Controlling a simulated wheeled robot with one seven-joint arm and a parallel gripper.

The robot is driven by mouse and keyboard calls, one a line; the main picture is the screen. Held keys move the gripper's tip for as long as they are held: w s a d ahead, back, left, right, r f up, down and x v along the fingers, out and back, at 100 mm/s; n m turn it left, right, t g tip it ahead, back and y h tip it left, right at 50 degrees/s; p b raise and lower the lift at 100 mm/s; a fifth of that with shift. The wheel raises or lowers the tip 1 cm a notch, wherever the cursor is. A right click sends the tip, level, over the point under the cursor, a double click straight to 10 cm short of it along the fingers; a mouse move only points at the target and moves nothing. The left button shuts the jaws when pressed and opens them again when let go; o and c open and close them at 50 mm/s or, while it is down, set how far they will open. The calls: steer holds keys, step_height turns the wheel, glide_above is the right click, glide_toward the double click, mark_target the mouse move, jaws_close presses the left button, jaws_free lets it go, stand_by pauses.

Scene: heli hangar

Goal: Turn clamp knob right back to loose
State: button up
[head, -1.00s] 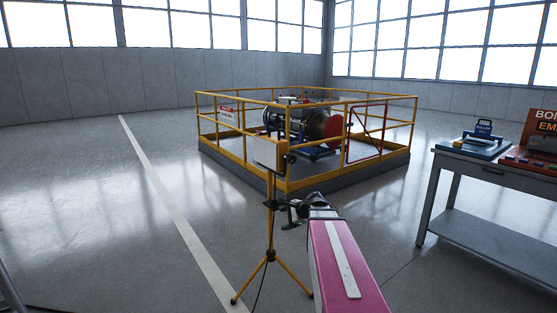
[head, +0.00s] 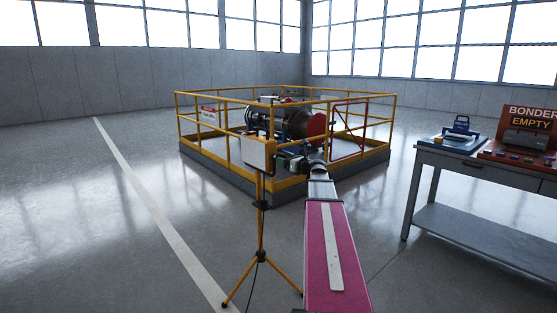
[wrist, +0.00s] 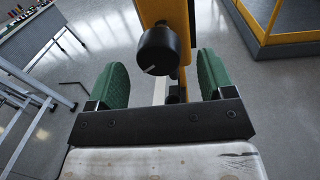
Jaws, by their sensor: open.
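The clamp knob (wrist: 158,50) is a black round knob with a white mark on its face, on a yellow bracket in the wrist view. My gripper (wrist: 163,78) is open, with a green pad on either side below the knob. The knob lies between the pads in the picture, and I cannot tell whether it is within their reach in depth. In the head view my gripper (head: 290,164) is beside the head of a yellow tripod stand (head: 260,215) that carries a pale panel (head: 258,154). The knob is too small to make out there.
A yellow railing (head: 225,128) on a low platform surrounds machinery behind the stand. A grey workbench (head: 480,172) stands at the right with a blue device (head: 456,137) and a red box marked "BONDER EMPTY" (head: 528,125). A cable lies by the tripod. Floor at left is clear.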

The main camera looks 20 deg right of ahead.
steer(key=shift+x, duration=2.55)
steer(key=c, duration=0.9)
